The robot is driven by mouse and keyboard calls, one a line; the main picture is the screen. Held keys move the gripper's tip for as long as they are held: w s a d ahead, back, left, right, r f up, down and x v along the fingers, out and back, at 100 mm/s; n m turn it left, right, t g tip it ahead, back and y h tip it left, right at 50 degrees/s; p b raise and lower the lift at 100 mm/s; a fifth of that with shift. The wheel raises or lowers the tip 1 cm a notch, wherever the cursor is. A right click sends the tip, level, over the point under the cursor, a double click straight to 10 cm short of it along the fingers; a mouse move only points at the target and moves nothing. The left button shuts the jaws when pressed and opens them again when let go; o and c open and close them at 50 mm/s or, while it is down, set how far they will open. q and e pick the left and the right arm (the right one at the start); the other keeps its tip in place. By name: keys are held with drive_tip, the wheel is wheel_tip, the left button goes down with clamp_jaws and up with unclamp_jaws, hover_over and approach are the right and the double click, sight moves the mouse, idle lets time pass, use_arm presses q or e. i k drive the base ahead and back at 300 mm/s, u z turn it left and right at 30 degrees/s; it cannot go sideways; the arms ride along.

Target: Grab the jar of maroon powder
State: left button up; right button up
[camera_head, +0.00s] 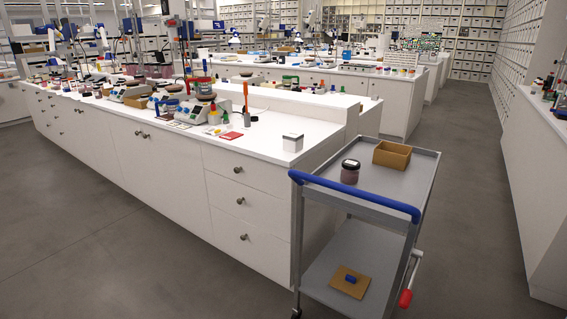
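A small jar (350,174) with a black lid and dull maroon-pink contents stands upright on the top shelf of a grey cart (385,185). A pale label shows on its lid. The jar is near the cart's blue handle bar (355,196), left of an open brown box (392,155), and apart from both. Neither of my grippers is in view.
A long white bench (180,150) with drawers runs left of the cart, crowded with scales, bottles and jars. A brown board with a blue item (350,279) lies on the cart's lower shelf. The grey floor (90,230) in front is clear.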

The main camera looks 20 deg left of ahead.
sight(350, 168)
drive_tip(key=u, duration=0.8)
drive_tip(key=i, duration=1.05)
drive_tip(key=z, duration=0.35)
drive_tip(key=i, duration=1.2)
drive_tip(key=z, duration=0.95)
